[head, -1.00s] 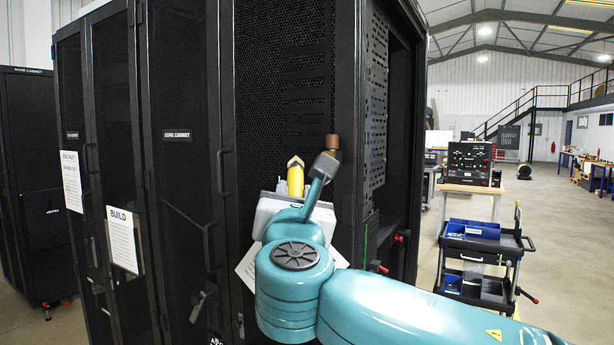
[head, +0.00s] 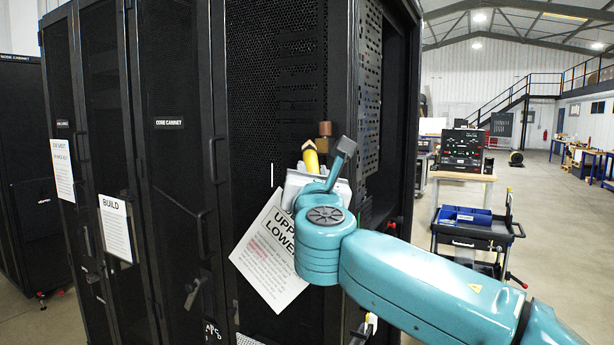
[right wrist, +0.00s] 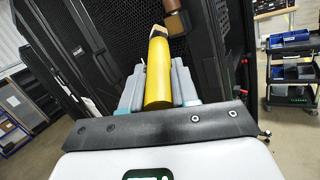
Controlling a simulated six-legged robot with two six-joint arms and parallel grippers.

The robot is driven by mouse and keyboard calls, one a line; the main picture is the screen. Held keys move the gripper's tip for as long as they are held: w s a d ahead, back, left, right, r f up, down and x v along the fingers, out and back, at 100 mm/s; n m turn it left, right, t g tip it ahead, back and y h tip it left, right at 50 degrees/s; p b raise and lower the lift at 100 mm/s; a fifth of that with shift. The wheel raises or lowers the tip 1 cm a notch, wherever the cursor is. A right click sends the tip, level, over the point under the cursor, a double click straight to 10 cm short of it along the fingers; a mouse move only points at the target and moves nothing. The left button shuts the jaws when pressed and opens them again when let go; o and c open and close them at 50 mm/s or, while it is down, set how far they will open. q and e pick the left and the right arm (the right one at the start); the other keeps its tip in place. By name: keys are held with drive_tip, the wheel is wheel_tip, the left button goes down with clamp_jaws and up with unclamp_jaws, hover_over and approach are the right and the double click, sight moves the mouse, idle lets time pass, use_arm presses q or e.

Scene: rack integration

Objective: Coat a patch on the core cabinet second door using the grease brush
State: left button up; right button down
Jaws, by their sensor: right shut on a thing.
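My right gripper (head: 312,178) is in front of the black core cabinet, before its perforated mesh panel (head: 285,70). It is shut on the grease brush, whose yellow handle (head: 311,157) points up and ends in a tan tip. In the right wrist view the yellow handle (right wrist: 158,75) stands between the grey fingers (right wrist: 158,92). A brown block (right wrist: 177,22) shows just beyond the tip; I cannot tell whether it joins the brush. Brush contact with the panel is unclear. A door labelled CORE CABINET (head: 170,150) stands left of the panel. My left gripper is not in view.
A tilted white sheet (head: 268,255) hangs behind my right arm. A thin white vertical mark (head: 272,175) shows on the mesh. A BUILD sheet (head: 116,228) and door handles are farther left. A cart with blue bins (head: 470,218) stands right, with open floor beyond.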

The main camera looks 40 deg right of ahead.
drive_tip(key=shift+w+d, duration=0.2)
drive_tip(key=shift+d, duration=0.3)
idle(0.6)
drive_tip(key=s, duration=0.2)
drive_tip(key=s+d+b, duration=0.1)
drive_tip(key=shift+s+d, duration=0.2)
drive_tip(key=shift+s, duration=0.15)
drive_tip(key=shift+w+a+p, duration=0.1)
drive_tip(key=shift+w+a, duration=0.15)
drive_tip(key=shift+w, duration=0.4)
drive_tip(key=shift+w+a+p, duration=0.15)
drive_tip(key=shift+w+a, duration=0.1)
drive_tip(key=shift+w, duration=0.35)
drive_tip(key=shift+w+a+p, duration=0.1)
drive_tip(key=shift+w+a, duration=0.15)
drive_tip(key=shift+w, duration=0.4)
